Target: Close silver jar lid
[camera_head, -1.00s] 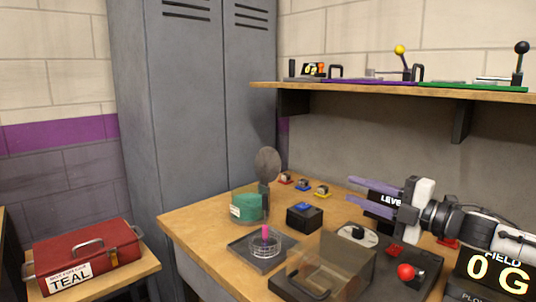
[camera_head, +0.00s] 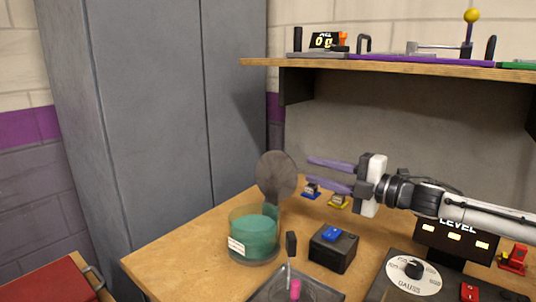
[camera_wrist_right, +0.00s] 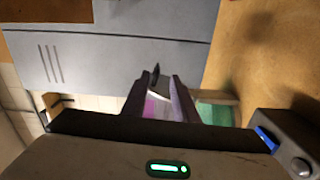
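The jar (camera_head: 254,236) is clear, with teal contents and a pale label, and stands on the wooden table. Its round grey lid (camera_head: 276,176) stands up open at the jar's back edge. My right gripper (camera_head: 311,171) reaches in from the right with two purple fingers, open, one above the other. The fingertips are just right of the lid, with a small gap in the picture; depth is hard to tell. The fingers (camera_wrist_right: 160,98) also show in the right wrist view, apart, with a thin dark shape between them that I cannot identify. My left gripper is out of view.
A dial panel (camera_head: 412,275) and a LEVEL display (camera_head: 458,238) are at right. A shelf (camera_head: 400,71) hangs above. Grey lockers (camera_head: 150,120) stand behind.

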